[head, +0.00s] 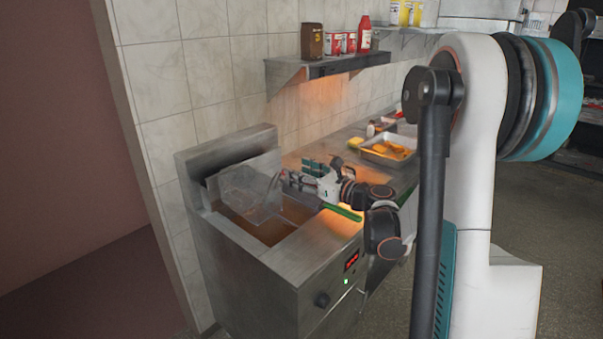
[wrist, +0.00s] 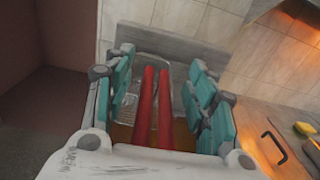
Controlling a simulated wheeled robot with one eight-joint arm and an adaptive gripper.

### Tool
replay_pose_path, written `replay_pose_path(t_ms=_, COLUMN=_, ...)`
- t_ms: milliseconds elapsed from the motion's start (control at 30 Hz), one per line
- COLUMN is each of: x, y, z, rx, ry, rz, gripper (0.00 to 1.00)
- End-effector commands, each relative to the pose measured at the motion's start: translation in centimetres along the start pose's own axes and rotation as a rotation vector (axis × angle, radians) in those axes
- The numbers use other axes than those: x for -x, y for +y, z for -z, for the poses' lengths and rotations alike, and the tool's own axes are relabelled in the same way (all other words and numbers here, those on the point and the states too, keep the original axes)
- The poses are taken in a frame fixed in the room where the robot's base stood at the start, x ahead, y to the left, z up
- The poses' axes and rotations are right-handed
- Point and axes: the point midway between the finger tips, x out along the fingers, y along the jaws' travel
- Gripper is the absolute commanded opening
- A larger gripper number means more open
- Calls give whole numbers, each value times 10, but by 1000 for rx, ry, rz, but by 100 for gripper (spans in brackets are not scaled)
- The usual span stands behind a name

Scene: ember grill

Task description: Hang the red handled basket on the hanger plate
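The wire basket (head: 252,192) is at the fryer's back left, above the oil well and close to the hanger plate (head: 228,150), the upright steel back panel. I cannot tell whether it is hooked on. Its red handle (wrist: 153,105) points toward my wrist camera as two parallel bars; the mesh (wrist: 152,70) shows beyond. In the head view the handle is hidden by my gripper (head: 290,180). In the wrist view my gripper (wrist: 160,72) has its teal fingers on both sides of the handle, with gaps visible between fingers and bars.
A green handle (head: 343,212) lies low beside my gripper over the fryer (head: 260,275). A metal tray (head: 388,150) with food stands on the counter to the right. A wall shelf (head: 325,65) with bottles and cans is above. A black handle (wrist: 273,147) shows in the wrist view.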

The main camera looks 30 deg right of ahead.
Motion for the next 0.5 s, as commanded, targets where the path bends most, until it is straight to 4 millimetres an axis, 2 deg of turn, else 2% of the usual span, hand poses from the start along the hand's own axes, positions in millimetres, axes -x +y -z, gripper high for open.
replay_pose_path(t_ms=267, x=2, y=0, z=0, rx=1, ry=1, rz=1, gripper=52)
replay_pose_path(t_ms=367, x=10, y=0, z=0, rx=1, ry=1, rz=1, gripper=52)
replay_pose_path(t_ms=500, x=34, y=-1, z=0, rx=0, ry=1, rz=3, gripper=52)
